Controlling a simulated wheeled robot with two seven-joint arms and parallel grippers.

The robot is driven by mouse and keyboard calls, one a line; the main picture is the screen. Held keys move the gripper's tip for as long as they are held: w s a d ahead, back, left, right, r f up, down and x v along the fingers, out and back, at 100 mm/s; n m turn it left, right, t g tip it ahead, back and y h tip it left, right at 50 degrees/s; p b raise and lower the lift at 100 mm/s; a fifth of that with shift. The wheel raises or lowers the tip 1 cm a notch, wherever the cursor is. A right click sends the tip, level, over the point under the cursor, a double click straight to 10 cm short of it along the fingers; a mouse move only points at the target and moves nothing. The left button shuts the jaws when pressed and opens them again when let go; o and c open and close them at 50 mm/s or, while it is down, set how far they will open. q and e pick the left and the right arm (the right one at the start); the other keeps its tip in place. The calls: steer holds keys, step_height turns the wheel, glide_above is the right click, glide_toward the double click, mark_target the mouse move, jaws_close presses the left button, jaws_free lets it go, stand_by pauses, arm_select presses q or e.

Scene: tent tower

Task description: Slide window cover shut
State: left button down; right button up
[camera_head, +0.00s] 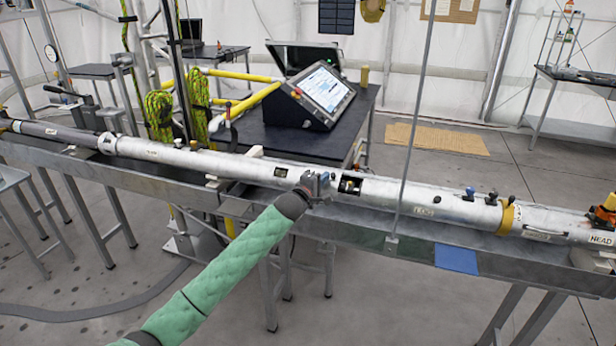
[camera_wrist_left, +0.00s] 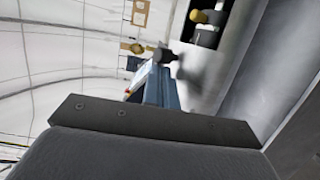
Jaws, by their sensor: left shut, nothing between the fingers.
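A long silver tube lies in a grey trough, and a dark window (camera_head: 350,186) is open in its wall just right of my left gripper (camera_head: 319,186). Pale parts show inside the window. The wrist view shows the opening (camera_wrist_left: 208,24) with a yellow-tipped part inside and a black knob (camera_wrist_left: 167,55) beside it. I cannot clearly make out the window cover's edges; the gripper hides part of the tube there. The left gripper is shut and empty, at the tube's front side. I cannot tell whether it touches the tube. My right gripper is not in view.
A smaller window (camera_head: 281,172) lies left of the gripper. Dark knobs (camera_head: 469,193) stand on the tube to the right, near a yellow band (camera_head: 509,218). A tablet console (camera_head: 318,92) sits on a black table behind. A thin grey post (camera_head: 414,120) rises in front of the tube.

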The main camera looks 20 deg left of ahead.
arm_select(q)
steer(key=d, duration=0.8)
steer(key=shift+s+d, duration=0.1)
steer(key=shift+s, duration=0.1)
stand_by(0.3)
